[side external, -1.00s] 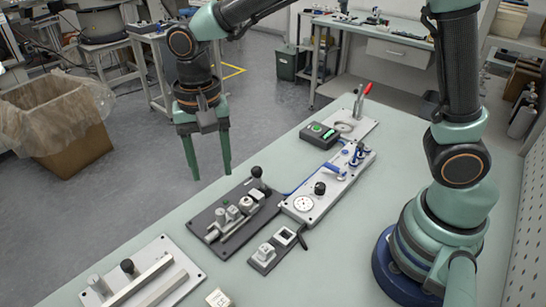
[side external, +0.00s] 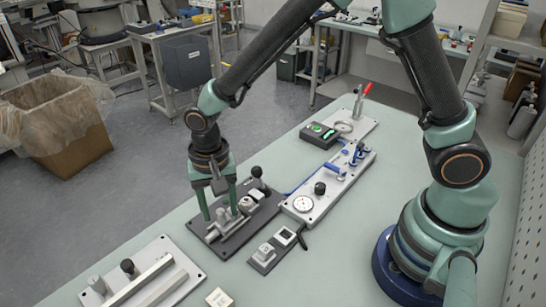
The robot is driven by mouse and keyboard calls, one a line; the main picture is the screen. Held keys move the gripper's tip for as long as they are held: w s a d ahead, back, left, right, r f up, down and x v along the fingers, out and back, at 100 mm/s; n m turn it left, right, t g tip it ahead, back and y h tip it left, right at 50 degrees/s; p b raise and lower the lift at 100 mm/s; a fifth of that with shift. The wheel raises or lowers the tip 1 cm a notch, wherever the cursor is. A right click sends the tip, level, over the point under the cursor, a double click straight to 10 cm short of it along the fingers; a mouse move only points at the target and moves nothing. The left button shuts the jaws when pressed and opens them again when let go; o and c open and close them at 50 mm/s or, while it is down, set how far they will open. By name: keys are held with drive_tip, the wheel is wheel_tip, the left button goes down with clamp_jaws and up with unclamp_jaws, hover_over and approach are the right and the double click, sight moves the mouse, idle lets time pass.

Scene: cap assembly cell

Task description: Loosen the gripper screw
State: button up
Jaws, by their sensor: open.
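My gripper (side external: 220,214) points down over the dark fixture plate (side external: 232,244), its two green fingers apart. The fingers stand either side of the small metal parts (side external: 222,222) on that plate, and nothing shows held between them. Whether the fingertips touch these parts cannot be told. A black ball knob (side external: 256,171) stands at the plate's far end, right of the fingers. Which part is the gripper screw cannot be told at this size; the fingers hide some of the fixture.
Right of the dark plate are a light plate with a dial (side external: 303,204) and blue levers, and a small switch box (side external: 265,254). A rail fixture (side external: 150,280) lies front left.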

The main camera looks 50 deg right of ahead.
clamp_jaws()
drive_tip(key=shift+n, duration=0.3)
drive_tip(key=n, duration=0.5)
drive_tip(key=shift+n, duration=0.3)
drive_tip(key=n, duration=1.2)
drive_tip(key=shift+n, duration=0.3)
drive_tip(key=n, duration=0.5)
drive_tip(key=shift+n, duration=0.3)
